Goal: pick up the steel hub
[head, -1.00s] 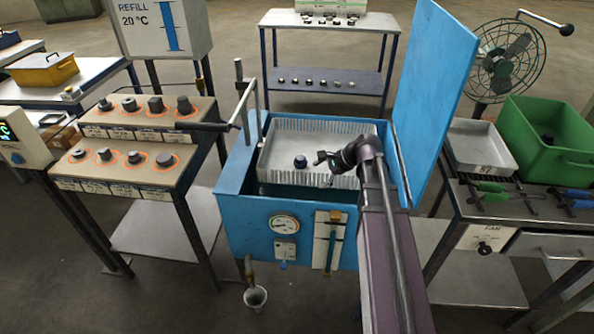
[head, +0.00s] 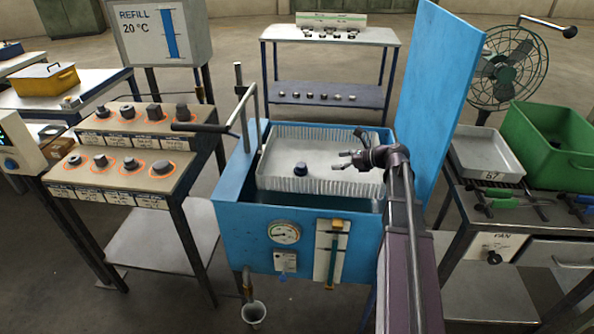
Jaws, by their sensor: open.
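A small dark round part (head: 301,168) sits in the white ribbed basket (head: 275,183) of the blue tank (head: 232,190); it may be the steel hub, but it is too small to be sure. My gripper (head: 339,160) is over the right half of the basket, to the right of this part and apart from it. Its jaws are open and empty, with the fingers pointing left. Several metal parts of differing shapes stand in orange rings on the two-step stand (head: 140,145) at left; which of them may be a hub is unclear.
The tank's raised blue lid (head: 432,100) stands close on the right of my arm. A bar handle (head: 205,127) rises at the tank's left. A grey tray (head: 487,153) and green bin (head: 545,150) stand on the right bench. A shelf rack (head: 330,95) is behind.

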